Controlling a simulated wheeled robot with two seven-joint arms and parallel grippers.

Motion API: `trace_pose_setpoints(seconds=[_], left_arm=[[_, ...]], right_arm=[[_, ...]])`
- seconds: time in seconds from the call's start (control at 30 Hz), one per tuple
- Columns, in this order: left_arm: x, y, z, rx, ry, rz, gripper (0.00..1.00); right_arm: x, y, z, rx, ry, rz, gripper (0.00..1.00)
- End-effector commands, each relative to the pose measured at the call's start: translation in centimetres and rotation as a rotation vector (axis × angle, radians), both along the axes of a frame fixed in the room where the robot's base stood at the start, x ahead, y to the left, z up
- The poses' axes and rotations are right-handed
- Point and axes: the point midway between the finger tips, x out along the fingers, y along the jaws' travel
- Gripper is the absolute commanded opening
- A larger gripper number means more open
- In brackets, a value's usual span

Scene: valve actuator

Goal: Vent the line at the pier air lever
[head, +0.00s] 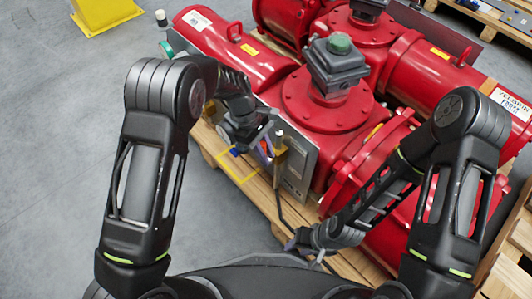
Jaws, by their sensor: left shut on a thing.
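My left gripper (262,143) is at the grey metal panel (297,172) on the front of the red valve actuator (325,100). It is shut on a small part with red and blue on it (266,150), which seems to be the air lever. The hand hides most of this part, so its angle cannot be told. A yellow bracket (238,178) stands out just left of and below it. My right gripper (303,246) is lower, in front of the pallet and apart from the panel. Its fingers are too small and dark to tell open from shut.
The actuator's red cylinders rest on a wooden pallet (258,197). A grey box with a green cap (340,43) tops the middle. A dark cable hangs below the panel. A yellow stand (103,14) is at the back left. The grey floor at left is clear.

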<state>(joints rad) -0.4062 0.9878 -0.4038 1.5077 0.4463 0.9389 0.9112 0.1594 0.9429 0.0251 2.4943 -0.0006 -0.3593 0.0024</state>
Motion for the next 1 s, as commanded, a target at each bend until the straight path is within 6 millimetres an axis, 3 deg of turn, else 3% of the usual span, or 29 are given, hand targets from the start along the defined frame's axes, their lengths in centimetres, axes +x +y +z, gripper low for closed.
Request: trace_pose_setpoints(seconds=[0.53, 1.0], left_arm=[[-0.2, -0.2, 0.2, 0.023, -0.022, -0.001, 0.00], [-1.6, -1.6, -0.1, 0.220, -0.219, -0.008, 0.00]], right_arm=[[-0.1, 0.1, 0.7, 0.001, 0.002, 0.003, 0.36], [-0.2, 0.2, 4.5, 0.003, 0.002, 0.007, 0.36]])
